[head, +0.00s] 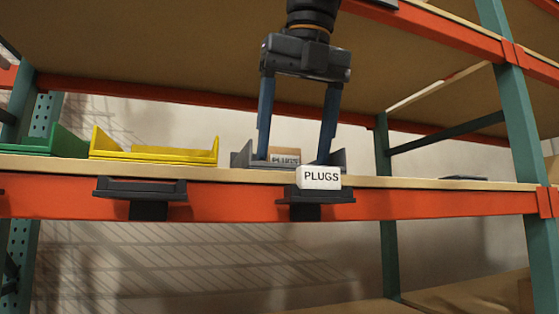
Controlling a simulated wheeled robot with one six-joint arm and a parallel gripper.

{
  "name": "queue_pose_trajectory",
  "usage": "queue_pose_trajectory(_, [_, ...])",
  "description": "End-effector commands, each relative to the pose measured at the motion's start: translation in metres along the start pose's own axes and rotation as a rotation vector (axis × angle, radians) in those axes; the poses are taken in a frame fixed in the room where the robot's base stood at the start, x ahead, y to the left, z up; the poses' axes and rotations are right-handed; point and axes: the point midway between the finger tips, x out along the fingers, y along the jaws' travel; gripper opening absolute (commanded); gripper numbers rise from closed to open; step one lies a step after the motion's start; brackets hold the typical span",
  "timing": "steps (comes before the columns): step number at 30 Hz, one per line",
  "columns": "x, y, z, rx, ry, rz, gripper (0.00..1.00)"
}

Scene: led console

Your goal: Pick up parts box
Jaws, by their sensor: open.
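My gripper (293,160) hangs down from above at the shelf, with two long dark blue fingers spread apart. Behind and between the fingers is a small brown box (285,154) with a "PLUGS" label, in a grey tray (243,157) on the shelf. The fingers overlap the tray in this view, and I cannot tell whether they touch the box. A white block marked "PLUGS" (319,177) sits at the shelf's front on a dark bracket, just below the right finger.
The shelf board (420,184) has an orange front beam (420,205). A yellow tray (160,157) and a green tray (58,143) stand to the left. Another dark bracket (140,190) is on the beam. A green upright (520,120) stands at right, and an upper shelf is overhead.

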Motion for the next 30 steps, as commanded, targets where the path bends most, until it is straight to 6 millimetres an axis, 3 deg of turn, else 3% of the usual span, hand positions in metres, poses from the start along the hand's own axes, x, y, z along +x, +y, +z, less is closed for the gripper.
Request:
queue_pose_trajectory(10, [0.009, 0.001, 0.022, -0.003, -0.002, 0.001, 0.69])
queue_pose_trajectory(21, [0.025, 0.002, 0.06, -0.001, -0.002, 0.001, 0.69])
queue_pose_trajectory(30, [0.035, 0.002, 0.059, -0.002, -0.003, 0.002, 0.69])
